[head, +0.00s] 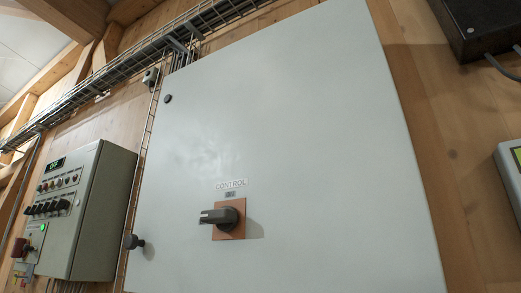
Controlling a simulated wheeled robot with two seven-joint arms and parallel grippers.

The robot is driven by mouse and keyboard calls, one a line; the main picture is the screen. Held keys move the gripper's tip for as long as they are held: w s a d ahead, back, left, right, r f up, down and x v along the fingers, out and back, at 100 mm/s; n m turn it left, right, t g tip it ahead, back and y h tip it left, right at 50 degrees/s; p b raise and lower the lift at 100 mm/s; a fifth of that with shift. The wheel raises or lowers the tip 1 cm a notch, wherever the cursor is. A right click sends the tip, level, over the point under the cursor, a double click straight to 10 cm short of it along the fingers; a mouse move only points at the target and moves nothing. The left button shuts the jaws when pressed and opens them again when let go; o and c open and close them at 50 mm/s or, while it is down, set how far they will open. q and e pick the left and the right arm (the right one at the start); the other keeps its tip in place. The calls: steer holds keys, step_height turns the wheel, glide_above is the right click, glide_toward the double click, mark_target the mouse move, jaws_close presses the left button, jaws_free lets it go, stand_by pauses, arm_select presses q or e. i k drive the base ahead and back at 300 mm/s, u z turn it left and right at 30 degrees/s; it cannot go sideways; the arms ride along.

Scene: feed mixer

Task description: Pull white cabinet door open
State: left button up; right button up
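A large white cabinet door (310,130) fills the middle of the head view, seen from below and tilted in the picture. It looks shut. A dark rotary handle (222,216) on an orange-brown plate sits low on the door, under a label reading CONTROL (231,184). A small black knob (134,242) is at the door's lower left edge. A round black lock or plug (168,99) is near its upper left corner. Neither of my grippers shows in the head view.
A grey control box (90,210) with knobs, buttons and a green display is on the wall at left. A wire cable tray (120,68) runs above. A dark box (480,25) and a light grey box (510,160) are at the right on the wooden wall (440,130).

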mark_target(297, 125)
steer(key=u, duration=0.5)
steer(key=i, duration=0.4)
steer(key=u, duration=0.2)
